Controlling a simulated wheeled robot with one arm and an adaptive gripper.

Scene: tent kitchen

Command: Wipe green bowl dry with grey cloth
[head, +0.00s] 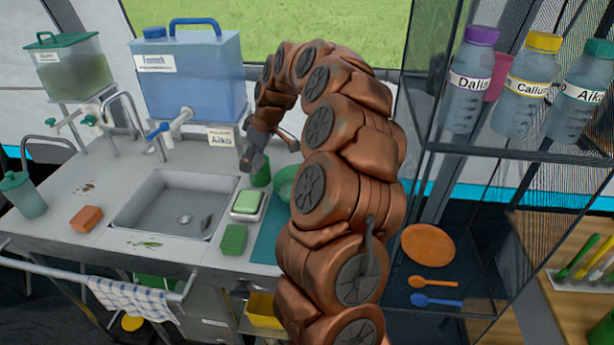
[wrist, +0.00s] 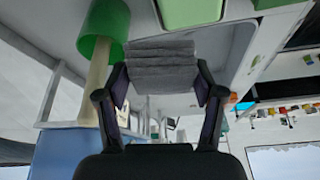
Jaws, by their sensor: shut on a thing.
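The green bowl (head: 284,184) sits on the counter right of the sink, partly hidden behind my copper arm. My gripper (head: 248,163) is over the counter near the sink's right back corner, left of the bowl and beside a green cup (head: 261,172). In the wrist view my gripper (wrist: 162,88) is shut on the folded grey cloth (wrist: 160,62), which lies across between the fingers. The cloth cannot be made out in the head view. The bowl cannot be made out in the wrist view.
A white dish with a green block (head: 248,203) and a green sponge (head: 234,239) lie right of the sink (head: 165,205). An orange sponge (head: 87,219) is on the left. A blue water tank (head: 192,80) stands behind. Shelves with bottles (head: 473,80) rise at right.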

